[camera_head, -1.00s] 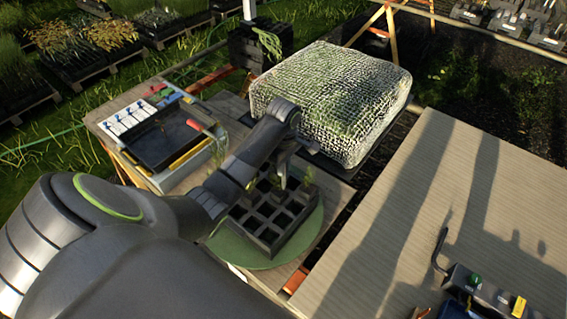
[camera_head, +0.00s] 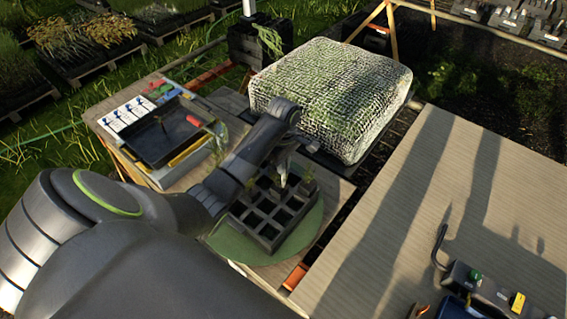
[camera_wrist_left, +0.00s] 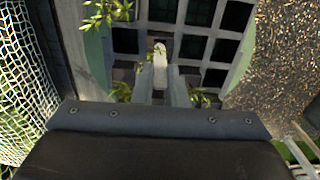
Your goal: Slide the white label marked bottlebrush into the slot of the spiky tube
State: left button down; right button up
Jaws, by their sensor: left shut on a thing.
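My left gripper (camera_head: 284,176) is over the dark compartment tray (camera_head: 268,240), pointing down. In the left wrist view the gripper (camera_wrist_left: 161,88) is shut on a narrow white label (camera_wrist_left: 160,55), which stands out between the fingers over the tray's cells. Any writing on the label cannot be read. Leafy seedlings show beside the fingers, one left (camera_wrist_left: 121,92) and one right (camera_wrist_left: 199,97), and another lies farther off at the upper left (camera_wrist_left: 108,12). Which is the spiky tube, and its slot, I cannot tell. The label's lower end is hidden. My right gripper is not in view.
The tray sits on a round green mat (camera_head: 232,246). A mesh-wrapped block (camera_head: 335,95) stands just behind. To the left is a dark shallow tray (camera_head: 165,150) beside a board with white labels (camera_head: 128,112). The wooden table (camera_head: 420,200) at right is largely clear.

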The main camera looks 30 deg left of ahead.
pick_arm(q)
jog(key=shift+f+b, duration=0.45)
jog(key=shift+f, duration=1)
jog(key=shift+f+b, duration=0.4)
jog(key=shift+f, duration=0.75)
jog(key=shift+f+p, duration=0.2)
jog(key=shift+p, duration=0.15)
jog(key=c, duration=1.4)
grip_release()
jog(key=shift+o, duration=0.2)
